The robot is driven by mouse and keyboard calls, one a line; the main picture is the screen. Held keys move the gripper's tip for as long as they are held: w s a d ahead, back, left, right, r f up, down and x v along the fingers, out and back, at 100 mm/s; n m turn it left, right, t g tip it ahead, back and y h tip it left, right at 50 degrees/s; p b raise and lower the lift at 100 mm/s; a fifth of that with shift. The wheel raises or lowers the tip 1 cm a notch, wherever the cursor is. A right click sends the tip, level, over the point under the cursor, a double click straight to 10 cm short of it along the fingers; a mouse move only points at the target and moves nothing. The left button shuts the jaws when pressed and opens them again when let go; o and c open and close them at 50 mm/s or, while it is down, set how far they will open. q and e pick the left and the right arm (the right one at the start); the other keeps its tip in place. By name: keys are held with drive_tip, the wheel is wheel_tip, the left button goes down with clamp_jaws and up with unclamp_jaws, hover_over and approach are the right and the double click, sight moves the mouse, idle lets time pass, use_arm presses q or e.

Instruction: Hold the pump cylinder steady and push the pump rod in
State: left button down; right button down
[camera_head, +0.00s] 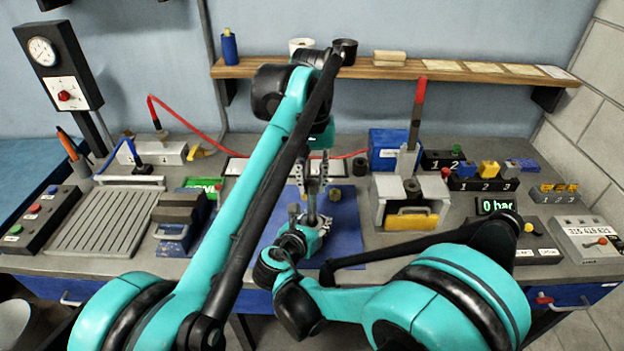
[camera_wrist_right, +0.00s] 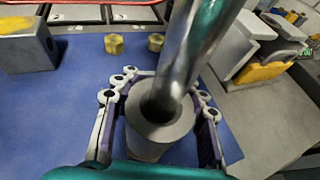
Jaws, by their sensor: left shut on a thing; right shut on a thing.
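The pump cylinder (camera_wrist_right: 160,128) is a grey, thick-walled tube, upright between the fingers of my right gripper (camera_wrist_right: 157,105), which is shut on it. In the head view my right gripper (camera_head: 311,219) is low over the blue mat and mostly hides the cylinder. The pump rod (camera_wrist_right: 192,55) is a shiny metal bar with its lower end inside the cylinder's bore. Most of its length stands out above the rim. My left gripper (camera_head: 314,185) is directly above the right one, pointing down, shut on the rod. Its grip on the rod is hard to make out.
The blue mat (camera_head: 345,222) lies under both grippers. A grey box with a yellow front (camera_head: 410,219) is close on the right. A ribbed grey plate (camera_head: 105,222) lies on the left.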

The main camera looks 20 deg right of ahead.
sight(312, 200)
use_arm(q)
drive_tip(key=shift+f, duration=3.1)
idle(0.9)
drive_tip(key=c, duration=0.9)
unclamp_jaws()
drive_tip(key=shift+r, duration=3.5)
use_arm(e)
drive_tip(key=c, duration=0.8)
unclamp_jaws()
